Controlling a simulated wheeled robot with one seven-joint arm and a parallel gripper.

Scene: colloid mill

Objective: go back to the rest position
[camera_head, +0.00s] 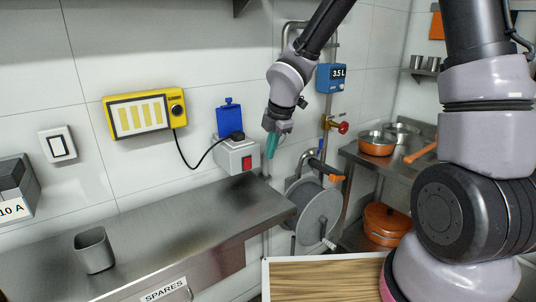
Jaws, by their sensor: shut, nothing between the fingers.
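My gripper (271,146) is at the end of my arm, which reaches in from the upper right. Its teal fingers point down and are shut, with nothing seen between them. It hangs in the air in front of the wall, just right of the grey socket box with a red switch (238,157). Whether it touches the box or the pipe behind cannot be told from this one view.
A steel counter (190,218) with a grey cup (94,250) runs along the left. A round grey machine part (316,213) and a red-handled valve (340,127) are right of my gripper. Orange pans (376,143) stand on a right shelf. A wooden board (325,280) lies in front.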

